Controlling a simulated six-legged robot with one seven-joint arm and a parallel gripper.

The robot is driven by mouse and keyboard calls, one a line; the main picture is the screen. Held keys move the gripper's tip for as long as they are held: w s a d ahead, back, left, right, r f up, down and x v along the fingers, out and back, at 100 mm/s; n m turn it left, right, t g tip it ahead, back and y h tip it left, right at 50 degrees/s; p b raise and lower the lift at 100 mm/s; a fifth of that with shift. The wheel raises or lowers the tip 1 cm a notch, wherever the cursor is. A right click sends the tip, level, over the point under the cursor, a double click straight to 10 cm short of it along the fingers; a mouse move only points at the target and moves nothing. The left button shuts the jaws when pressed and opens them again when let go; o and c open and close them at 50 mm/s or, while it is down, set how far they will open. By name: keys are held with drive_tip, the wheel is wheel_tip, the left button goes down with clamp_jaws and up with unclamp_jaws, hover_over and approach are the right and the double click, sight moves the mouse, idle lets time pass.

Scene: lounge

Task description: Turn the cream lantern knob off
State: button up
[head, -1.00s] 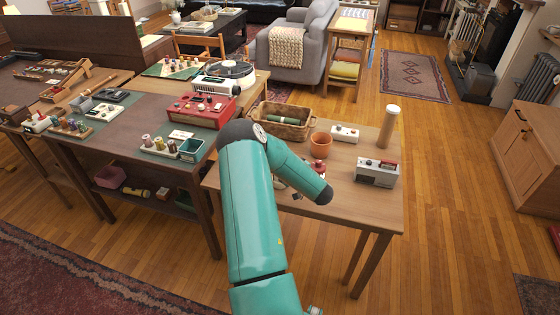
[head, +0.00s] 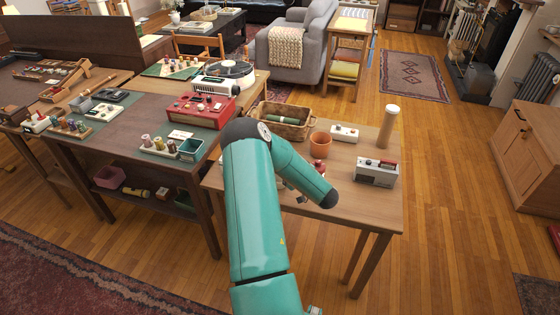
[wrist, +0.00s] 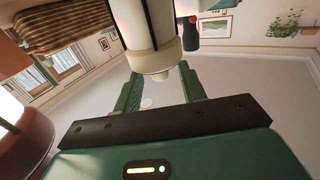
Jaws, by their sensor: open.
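In the wrist view, the cream lantern (wrist: 148,20) hangs into the picture from the top as a pale cylinder with dark bars. Its cream knob (wrist: 155,66) points toward my gripper. My gripper (wrist: 161,78) is open, with one green finger on each side of the knob's end. I cannot tell whether either finger touches it. In the head view, my arm hides the gripper and most of the lantern.
A red rounded object (wrist: 22,145) is close at the left in the wrist view. On the table (head: 360,212) stand a grey radio-like box (head: 377,172), a terracotta pot (head: 320,144), a white switch box (head: 344,133), a tall cylinder (head: 388,127) and a basket (head: 284,121).

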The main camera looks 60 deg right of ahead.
drive_tip(key=v, duration=1.1)
drive_tip(key=shift+s+a, duration=0.15)
drive_tip(key=shift+s, duration=0.1)
